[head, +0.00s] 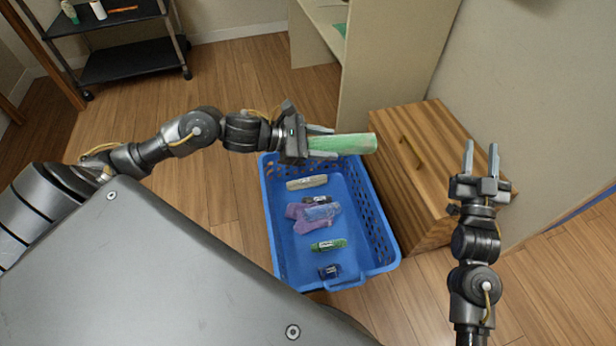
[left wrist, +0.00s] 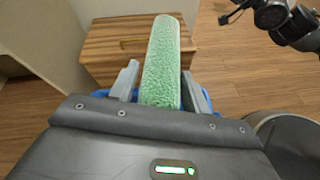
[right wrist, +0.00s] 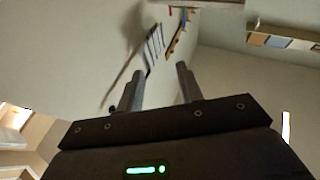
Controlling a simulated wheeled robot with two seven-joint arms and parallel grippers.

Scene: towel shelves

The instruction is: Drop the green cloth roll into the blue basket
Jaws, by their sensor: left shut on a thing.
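The green cloth roll (head: 345,144) is held by my left gripper (head: 322,143) above the far end of the blue basket (head: 380,232). In the left wrist view the green cloth roll (left wrist: 161,62) sticks out lengthwise between the two fingers of my left gripper (left wrist: 162,92). The basket stands on the floor; in the left wrist view it is mostly hidden behind my gripper. My right gripper (head: 481,160) points up over the right side, its fingers apart and empty. It also shows in the right wrist view (right wrist: 160,85).
Inside the basket lie several rolled items, including a beige roll (head: 307,183), a purple cloth (head: 313,216) and a small green roll (head: 328,245). A wooden drawer cabinet (head: 395,130) stands right of the basket. A black cart (head: 125,60) is at the back left.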

